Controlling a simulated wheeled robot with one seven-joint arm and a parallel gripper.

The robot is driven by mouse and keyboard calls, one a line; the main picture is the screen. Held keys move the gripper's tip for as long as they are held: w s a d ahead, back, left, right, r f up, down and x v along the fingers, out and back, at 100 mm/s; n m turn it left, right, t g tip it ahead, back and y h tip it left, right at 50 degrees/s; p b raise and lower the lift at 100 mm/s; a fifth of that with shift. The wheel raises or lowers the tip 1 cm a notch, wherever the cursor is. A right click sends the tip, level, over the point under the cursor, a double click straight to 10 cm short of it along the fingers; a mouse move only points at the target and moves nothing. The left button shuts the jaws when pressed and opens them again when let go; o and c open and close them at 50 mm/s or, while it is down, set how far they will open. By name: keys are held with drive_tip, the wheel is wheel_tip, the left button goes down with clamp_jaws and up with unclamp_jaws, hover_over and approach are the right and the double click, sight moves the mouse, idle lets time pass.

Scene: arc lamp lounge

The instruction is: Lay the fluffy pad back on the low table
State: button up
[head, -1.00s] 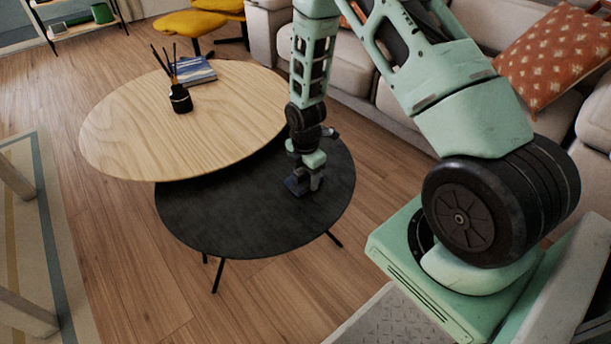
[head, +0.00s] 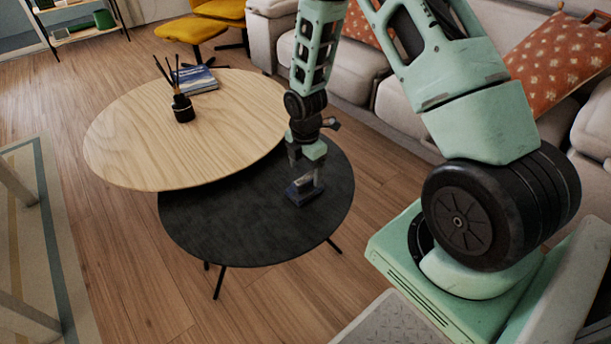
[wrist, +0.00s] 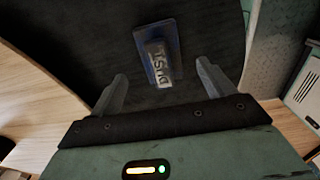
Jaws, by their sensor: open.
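The pad (head: 301,193) is a small blue piece with a grey block on top. It lies on the black low table (head: 235,225), toward its right side. In the wrist view the pad (wrist: 158,58) lies flat, with "DUST" lettering on the grey block. My gripper (head: 312,178) is over the pad in the head view, pointing down. In the wrist view my gripper (wrist: 162,76) is open, its two fingers apart with the pad beyond and between them. Nothing is held. The fluffy underside is hidden.
A higher wooden round table (head: 130,140) overlaps the black table at the left. It holds a reed diffuser (head: 183,107) and a book (head: 195,80). A sofa (head: 350,70) stands behind. The black table's front is bare.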

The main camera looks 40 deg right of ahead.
sight(305, 178)
wheel_tip(305, 178, up, 5)
drive_tip(key=shift+r+p, duration=0.1)
drive_tip(key=shift+p, duration=0.55)
drive_tip(key=s+a+r+m, duration=0.2)
drive_tip(key=s+a+r, duration=0.1)
drive_tip(key=a+r, duration=0.4)
drive_tip(key=s+a+r+m, duration=0.3)
drive_tip(key=a+r, duration=0.3)
drive_tip(key=a, duration=0.3)
drive_tip(key=s+a+r+m, duration=0.3)
drive_tip(key=s+a+r, duration=0.1)
drive_tip(key=s, duration=0.5)
drive_tip(key=s+a+r+m, duration=0.2)
drive_tip(key=s+a+r, duration=0.2)
drive_tip(key=s, duration=0.5)
drive_tip(key=shift+s+a+m+y, duration=0.15)
drive_tip(key=shift+a+m+y, duration=0.15)
drive_tip(key=shift+m, duration=0.1)
wheel_tip(305, 178, up, 26)
drive_tip(key=p, duration=2.6)
